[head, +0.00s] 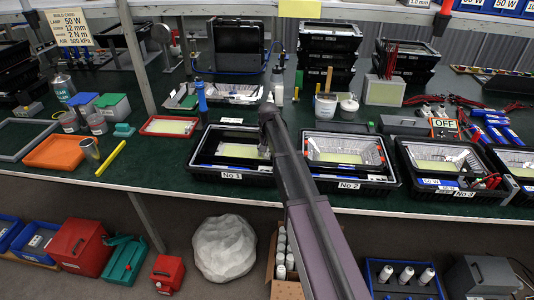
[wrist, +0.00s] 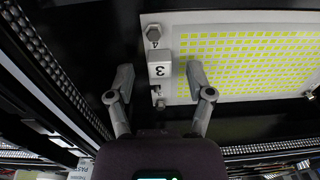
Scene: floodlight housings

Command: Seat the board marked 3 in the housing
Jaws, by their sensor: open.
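The board marked 3 (wrist: 245,60) shows large in the wrist view, a pale plate with a grid of yellow cells. A white block bearing a 3 (wrist: 160,70) stands at its near-left edge. My gripper (wrist: 160,76) is open, with one finger on each side of this block and a gap visible beside it. In the head view a yellow board (head: 238,151) lies in the black housing labelled No 1 (head: 203,172), and my arm's end is over its right part, partly hiding it. I cannot tell whether the board sits flat.
Housing No 2 (head: 391,183) stands close on the right, with further housings beyond. A red tray (head: 150,127) and orange tray (head: 54,150) lie to the left. A blue-handled tool (head: 201,98) and a white bottle (head: 277,87) stand behind. Bolts (wrist: 153,34) show at the board's corners.

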